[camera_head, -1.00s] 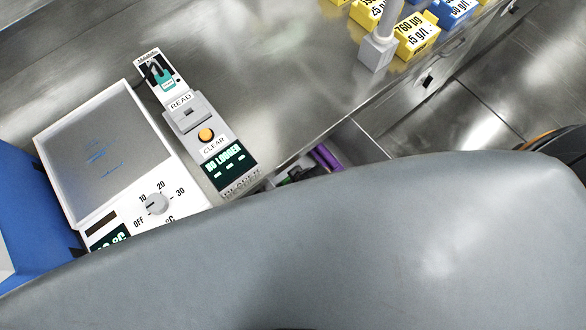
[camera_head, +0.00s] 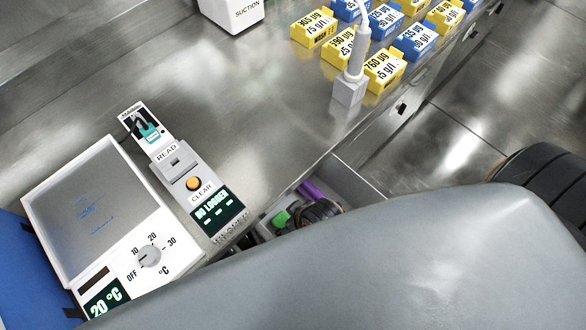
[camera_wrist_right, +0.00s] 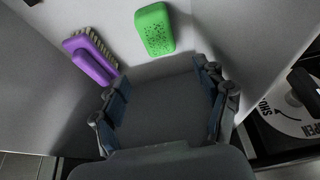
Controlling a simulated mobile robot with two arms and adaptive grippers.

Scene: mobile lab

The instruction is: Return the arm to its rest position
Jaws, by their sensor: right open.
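My right gripper (camera_wrist_right: 165,100) is open in the right wrist view, with nothing between its fingers. Beyond its fingertips lie a green sponge (camera_wrist_right: 154,29) and a purple brush (camera_wrist_right: 90,58) in a pale drawer. In the head view my large grey arm link crosses the bottom. A dark part that looks like my right gripper (camera_head: 318,213) shows at the open drawer (camera_head: 352,184), beside the green sponge (camera_head: 281,219). Whether it is inside or above the drawer is hard to tell. My left gripper is not in view.
On the steel bench stand a hotplate (camera_head: 92,205) reading 20 °C, a logger reader (camera_head: 187,178), a grey post (camera_head: 350,88), several yellow and blue labelled blocks (camera_head: 384,70) and a white suction unit (camera_head: 232,12). The middle of the bench is clear. A round dial (camera_wrist_right: 290,112) lies right of my gripper.

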